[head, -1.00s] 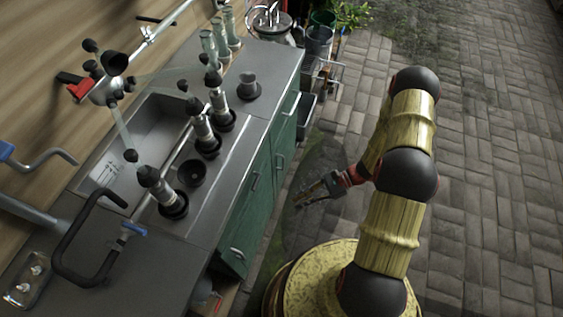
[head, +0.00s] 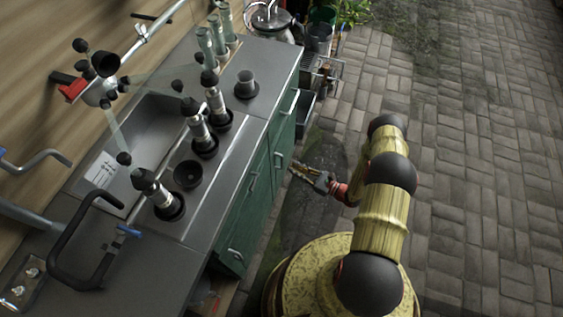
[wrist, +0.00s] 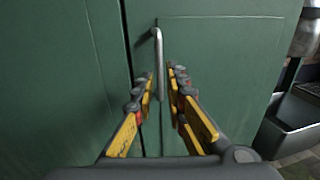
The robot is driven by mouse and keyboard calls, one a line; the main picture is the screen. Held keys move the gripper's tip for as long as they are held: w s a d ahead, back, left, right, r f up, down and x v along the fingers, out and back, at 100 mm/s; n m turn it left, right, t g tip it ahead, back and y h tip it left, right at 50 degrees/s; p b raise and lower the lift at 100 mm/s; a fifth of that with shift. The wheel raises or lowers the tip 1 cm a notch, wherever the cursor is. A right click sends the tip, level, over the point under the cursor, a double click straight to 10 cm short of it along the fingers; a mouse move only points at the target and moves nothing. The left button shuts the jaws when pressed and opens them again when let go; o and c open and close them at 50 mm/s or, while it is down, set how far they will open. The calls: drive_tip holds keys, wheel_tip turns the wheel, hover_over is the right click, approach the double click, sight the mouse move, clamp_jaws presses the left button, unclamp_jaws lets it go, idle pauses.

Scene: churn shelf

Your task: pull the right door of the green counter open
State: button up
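The green counter (head: 243,210) stands left of my arm in the head view, its doors facing my gripper. The right door (wrist: 225,80) fills the middle and right of the wrist view and looks closed, with a dark seam along its left edge. Its upright metal handle (wrist: 159,60) is near that seam; the handle also shows in the head view (head: 278,162). My gripper (wrist: 160,75) is open, with yellow fingers to either side of the handle in the picture. Whether the fingertips reach past the handle is hard to tell. In the head view my gripper (head: 294,168) is close to the door front.
A dark bin (wrist: 285,125) is right of the door, also in the head view (head: 304,113). A sink (head: 150,135) and black-topped fittings are on the counter top. Open brick paving (head: 470,170) lies right of my arm.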

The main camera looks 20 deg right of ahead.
sight(282, 162)
drive_tip(key=b+x, duration=0.1)
drive_tip(key=x, duration=0.6)
drive_tip(key=shift+b, duration=0.35)
drive_tip(key=shift+c, duration=0.4)
clamp_jaws()
drive_tip(key=shift+s, duration=0.15)
